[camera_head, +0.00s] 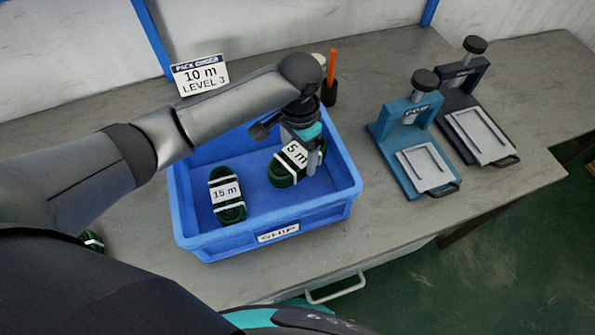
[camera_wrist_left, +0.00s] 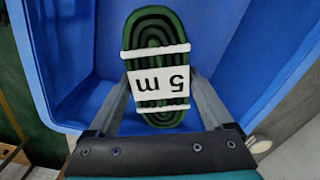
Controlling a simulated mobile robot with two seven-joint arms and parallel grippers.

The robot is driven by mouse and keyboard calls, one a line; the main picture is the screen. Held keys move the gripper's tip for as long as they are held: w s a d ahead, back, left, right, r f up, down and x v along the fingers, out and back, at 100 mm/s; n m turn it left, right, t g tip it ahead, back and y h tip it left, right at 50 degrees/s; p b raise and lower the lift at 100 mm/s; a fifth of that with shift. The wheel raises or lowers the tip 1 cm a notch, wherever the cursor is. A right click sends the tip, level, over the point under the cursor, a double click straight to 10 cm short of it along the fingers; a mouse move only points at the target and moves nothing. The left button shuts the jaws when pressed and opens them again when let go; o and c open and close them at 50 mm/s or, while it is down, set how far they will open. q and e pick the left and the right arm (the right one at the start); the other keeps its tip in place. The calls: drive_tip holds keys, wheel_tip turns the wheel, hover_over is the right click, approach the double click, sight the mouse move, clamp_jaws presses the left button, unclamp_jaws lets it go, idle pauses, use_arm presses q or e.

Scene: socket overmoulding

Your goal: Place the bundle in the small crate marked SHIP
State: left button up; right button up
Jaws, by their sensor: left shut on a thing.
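The small blue crate marked SHIP (camera_head: 186,215) stands on the bench, and its wall also shows in the left wrist view (camera_wrist_left: 45,75). My left gripper (camera_head: 312,160) is inside the crate at the right. It is shut on a dark green bundle labelled 5 m (camera_head: 284,172), which fills the space between the fingers in the left wrist view (camera_wrist_left: 157,35). I cannot tell whether this bundle touches the crate floor. A second green bundle labelled 15 m (camera_head: 228,208) lies in the left half of the crate. My right gripper is not in view.
A sign reading PACK ORDER 10 m LEVEL 3 (camera_head: 200,74) stands behind the crate. An orange tool in a dark holder (camera_head: 330,90) is behind it too. Two presses, teal (camera_head: 405,135) and dark (camera_head: 475,100), stand right. Another green bundle (camera_head: 92,241) is partly hidden by my arm.

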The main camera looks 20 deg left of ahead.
sight(299, 153)
use_arm(q)
wheel_tip(299, 153, down, 6)
drive_tip(key=shift+f+b, duration=0.1)
drive_tip(key=shift+b, duration=0.7)
drive_tip(key=shift+f, duration=0.15)
drive_tip(key=shift+f, duration=0.15)
drive_tip(key=o, duration=1.2)
drive_tip(key=shift+o, duration=0.2)
wheel_tip(299, 153, up, 12)
drive_tip(key=p, duration=0.3)
